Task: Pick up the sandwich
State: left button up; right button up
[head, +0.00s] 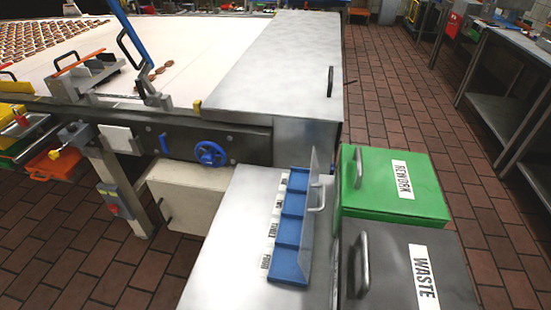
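Many small round brown biscuits, likely the cream sandwiches (40,35), lie in rows on the white conveyor belt (215,50) at the upper left. A few more brown biscuits (158,71) lie in a short loose line on the belt, near the metal guide at its near edge. They are too small to tell whether each is a whole sandwich. Neither of my grippers is in view.
A steel cover (280,60) spans the belt's right end. In front stands a steel table (225,240) with a blue compartment tray (291,225). A green REWORK bin (385,205) and grey WASTE bin (400,285) stand right. Tiled floor (400,100) is clear beyond.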

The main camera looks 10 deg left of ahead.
aim_at(160, 71)
jog(key=k, duration=0.65)
jog(key=j+z, duration=0.1)
jog(key=z, duration=0.75)
jog(key=j+z, duration=0.15)
jog(key=z, duration=0.3)
jog(key=k+j, duration=0.1)
jog(key=j, duration=1)
jog(key=k+j, duration=0.15)
jog(key=j, duration=0.95)
jog(key=k+z, duration=0.05)
